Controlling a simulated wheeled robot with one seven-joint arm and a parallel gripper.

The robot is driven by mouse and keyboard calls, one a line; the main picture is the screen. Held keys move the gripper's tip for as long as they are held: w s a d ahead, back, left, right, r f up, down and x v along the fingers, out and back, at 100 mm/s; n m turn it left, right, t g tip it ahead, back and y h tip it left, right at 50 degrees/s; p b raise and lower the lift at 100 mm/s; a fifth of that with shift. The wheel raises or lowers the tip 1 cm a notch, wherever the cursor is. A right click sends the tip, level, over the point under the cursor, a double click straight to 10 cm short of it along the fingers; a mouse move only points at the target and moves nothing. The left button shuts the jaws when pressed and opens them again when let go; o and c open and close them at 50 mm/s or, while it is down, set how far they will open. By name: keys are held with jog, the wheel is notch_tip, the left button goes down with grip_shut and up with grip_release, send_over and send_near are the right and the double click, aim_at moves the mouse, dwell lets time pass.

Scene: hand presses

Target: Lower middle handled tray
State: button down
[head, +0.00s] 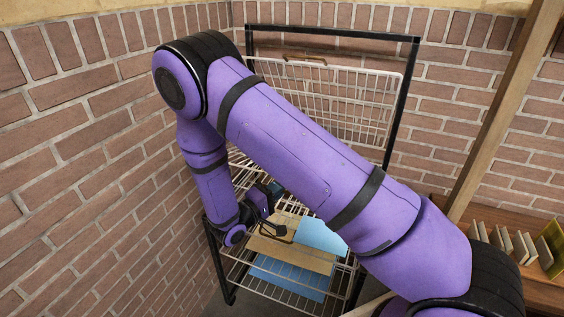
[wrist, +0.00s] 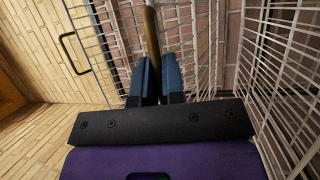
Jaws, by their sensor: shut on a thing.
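My gripper (wrist: 159,80) has two dark blue fingers closed on a brown wooden handle (wrist: 151,35), which runs upright between them in the wrist view. In the head view my gripper (head: 275,190) is low inside the rack, beyond my purple arm. A white wire tray fills the right of the wrist view (wrist: 285,75); it appears to be the handled one, but the join is not clear. In the head view my arm hides most of the middle tray (head: 238,160) and its handle.
A black-framed rack (head: 403,95) stands in a brick corner. Its top wire tray (head: 345,100) is tilted up, with a wooden handle (head: 305,60). Cardboard (head: 310,258) and blue sheets (head: 322,236) lie on lower wire shelves. A wooden bookshelf (head: 545,290) stands at right.

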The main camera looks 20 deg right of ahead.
jog(key=f, duration=0.9)
jog(key=a+f, duration=0.1)
jog(key=f, duration=0.3)
jog(key=shift+s+f, duration=0.15)
jog(key=shift+s, duration=0.25)
jog(key=shift+s+f, duration=0.1)
jog(key=shift+f, duration=0.1)
jog(key=shift+f, duration=0.15)
jog(key=c, duration=1.4)
grip_release()
jog(key=shift+f, duration=0.1)
jog(key=shift+o, duration=0.8)
jog(key=shift+a, duration=0.1)
jog(key=v, duration=1)
jog(key=shift+a, duration=0.25)
jog(key=shift+s, duration=0.1)
